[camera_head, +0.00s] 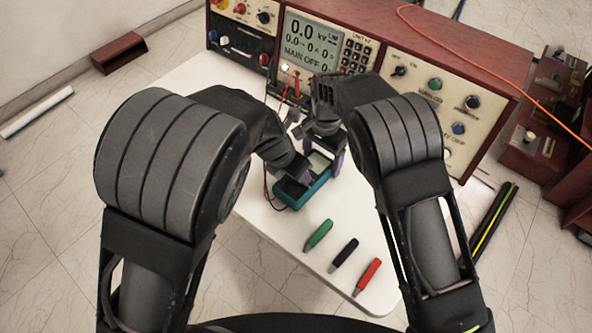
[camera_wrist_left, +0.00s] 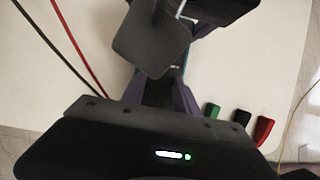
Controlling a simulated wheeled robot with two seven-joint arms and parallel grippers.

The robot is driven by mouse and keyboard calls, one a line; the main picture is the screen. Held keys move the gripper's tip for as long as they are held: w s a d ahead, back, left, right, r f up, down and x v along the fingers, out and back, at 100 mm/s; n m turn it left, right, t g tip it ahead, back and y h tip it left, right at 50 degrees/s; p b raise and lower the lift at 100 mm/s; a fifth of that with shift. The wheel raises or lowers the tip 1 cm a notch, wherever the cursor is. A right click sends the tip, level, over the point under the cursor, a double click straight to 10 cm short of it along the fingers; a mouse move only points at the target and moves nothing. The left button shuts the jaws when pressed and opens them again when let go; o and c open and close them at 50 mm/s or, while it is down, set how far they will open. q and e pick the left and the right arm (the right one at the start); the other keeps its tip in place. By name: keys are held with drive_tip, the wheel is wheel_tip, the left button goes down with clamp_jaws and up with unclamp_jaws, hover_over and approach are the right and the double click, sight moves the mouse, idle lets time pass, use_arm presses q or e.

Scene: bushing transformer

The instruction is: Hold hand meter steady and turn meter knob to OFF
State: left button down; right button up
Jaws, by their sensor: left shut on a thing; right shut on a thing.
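The hand meter (camera_head: 318,187) is a teal, box-like device lying on the white table, with its pale screen partly showing. My left gripper (camera_head: 290,178) covers its near left part and is shut on it. In the left wrist view the purple fingers of my left gripper (camera_wrist_left: 160,98) flank a dark area, with a teal bit of the hand meter (camera_wrist_left: 176,72) beyond. My right gripper (camera_head: 325,155) is at the screen end, its purple fingers beside the screen, and is shut on it. The meter knob is hidden, so I cannot tell which gripper touches it.
A large instrument panel (camera_head: 405,70) stands behind the table. Red and black leads (camera_head: 287,95) hang near the meter's left side. Green (camera_head: 318,234), black (camera_head: 344,252) and red (camera_head: 367,275) pen-like objects lie on the front of the white table (camera_head: 270,225).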

idle(0.4)
use_arm(q)
drive_tip(key=c, duration=0.9)
unclamp_jaws()
drive_tip(key=shift+r, duration=0.1)
drive_tip(key=v, duration=1.1)
drive_tip(key=shift+s+a+r, duration=0.15)
drive_tip(key=shift+s+r, duration=0.05)
drive_tip(key=shift+r, duration=0.15)
use_arm(e)
drive_tip(key=o, duration=1.9)
drive_tip(key=shift+r, duration=0.15)
